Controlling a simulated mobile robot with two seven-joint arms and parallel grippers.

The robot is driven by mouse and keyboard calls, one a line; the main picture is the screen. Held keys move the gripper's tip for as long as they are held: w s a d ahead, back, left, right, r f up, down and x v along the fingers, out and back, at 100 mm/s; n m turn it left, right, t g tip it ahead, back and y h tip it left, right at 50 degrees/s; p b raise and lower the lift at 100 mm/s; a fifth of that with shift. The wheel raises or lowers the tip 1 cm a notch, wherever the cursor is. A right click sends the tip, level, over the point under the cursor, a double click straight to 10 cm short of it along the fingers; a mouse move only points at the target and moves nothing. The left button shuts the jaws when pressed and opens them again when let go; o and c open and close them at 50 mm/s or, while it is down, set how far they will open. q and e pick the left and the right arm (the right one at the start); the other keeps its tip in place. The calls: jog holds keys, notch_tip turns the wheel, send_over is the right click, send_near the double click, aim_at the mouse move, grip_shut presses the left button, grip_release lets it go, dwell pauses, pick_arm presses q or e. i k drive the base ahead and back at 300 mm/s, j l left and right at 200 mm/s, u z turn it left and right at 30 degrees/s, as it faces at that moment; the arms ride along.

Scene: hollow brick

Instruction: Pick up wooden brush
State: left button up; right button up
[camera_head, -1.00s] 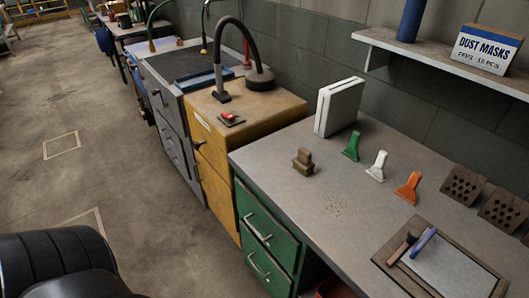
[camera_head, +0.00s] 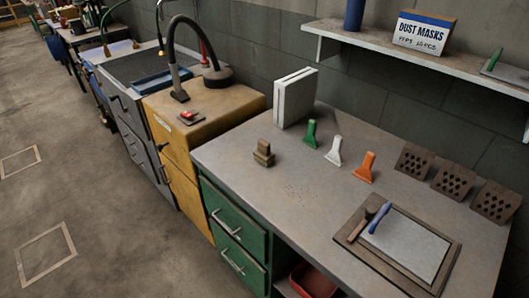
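A small brown wooden piece with a stepped top (camera_head: 263,153), which looks like the wooden brush, stands on the grey workbench top (camera_head: 290,197) near its left end. It is apart from the other things. On a brown-framed tray (camera_head: 443,271) at the bench's front right lie a tool with a brown handle (camera_head: 370,212) and a blue tool (camera_head: 380,217). I cannot tell whether the brown one is also a brush. Neither of my grippers is in view.
Green (camera_head: 310,134), white (camera_head: 334,151) and orange (camera_head: 365,168) scrapers stand behind. A shelf (camera_head: 415,55) overhangs the right. The bench front around the brown piece is clear.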

aim_at(263, 154)
jog(key=i+j, duration=0.2)
jog(key=j, duration=0.15)
jog(key=i+j, duration=0.15)
jog(key=j, duration=0.2)
jog(key=i+j, duration=0.2)
jog(key=j, duration=0.15)
jog(key=i+j+z, duration=0.1)
jog(key=j+z, duration=0.15)
jog(key=z, duration=0.15)
jog(key=i+j+z, duration=0.1)
jog(key=j+z, duration=0.2)
jog(key=z, duration=0.15)
